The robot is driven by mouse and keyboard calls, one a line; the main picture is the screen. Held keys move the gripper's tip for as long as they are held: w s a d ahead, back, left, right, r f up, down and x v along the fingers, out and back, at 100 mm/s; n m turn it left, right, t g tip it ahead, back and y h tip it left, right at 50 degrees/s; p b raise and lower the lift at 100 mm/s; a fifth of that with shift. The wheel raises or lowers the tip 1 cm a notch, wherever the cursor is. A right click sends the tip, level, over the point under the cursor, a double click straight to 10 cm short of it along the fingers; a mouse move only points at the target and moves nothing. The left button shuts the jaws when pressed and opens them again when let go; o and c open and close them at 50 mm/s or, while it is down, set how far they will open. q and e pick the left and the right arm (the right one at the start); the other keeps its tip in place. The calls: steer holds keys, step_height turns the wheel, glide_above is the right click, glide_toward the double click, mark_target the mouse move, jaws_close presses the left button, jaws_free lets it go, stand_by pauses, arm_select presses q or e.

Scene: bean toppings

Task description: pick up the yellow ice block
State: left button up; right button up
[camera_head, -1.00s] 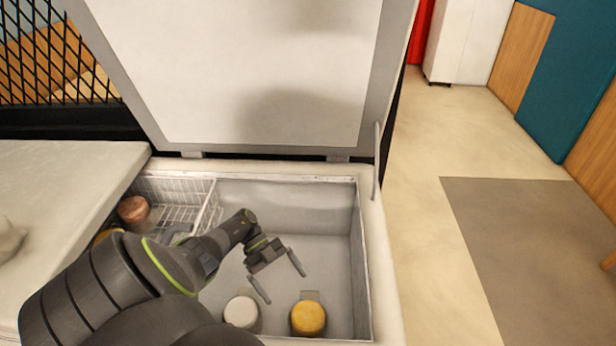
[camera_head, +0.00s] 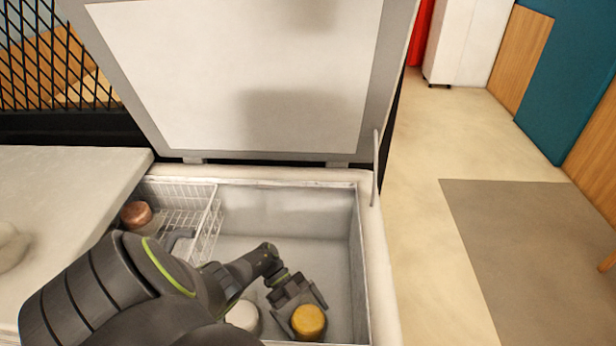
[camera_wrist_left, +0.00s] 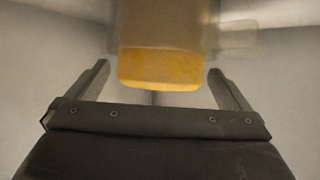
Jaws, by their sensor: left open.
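The yellow ice block (camera_head: 309,322) is a round yellow block near the front of the open chest freezer, right of a white block. My left gripper (camera_head: 304,306) is open, with its fingers reaching down at the block's far side. In the left wrist view the yellow block (camera_wrist_left: 160,70) shows ahead, between the two spread fingers (camera_wrist_left: 158,80). Its upper part looks pale and hazy there. I cannot tell whether either finger touches it. My right gripper is not in view.
The white block (camera_head: 243,316) stands close to the left, partly behind my arm. A wire basket (camera_head: 207,230) with a brown block (camera_head: 136,214) hangs at the freezer's left end. Freezer walls (camera_head: 358,262) bound the right side; the lid (camera_head: 235,80) is raised.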

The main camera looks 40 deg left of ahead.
arm_select(q)
steer(key=c, duration=1.3)
steer(key=shift+r, duration=0.2)
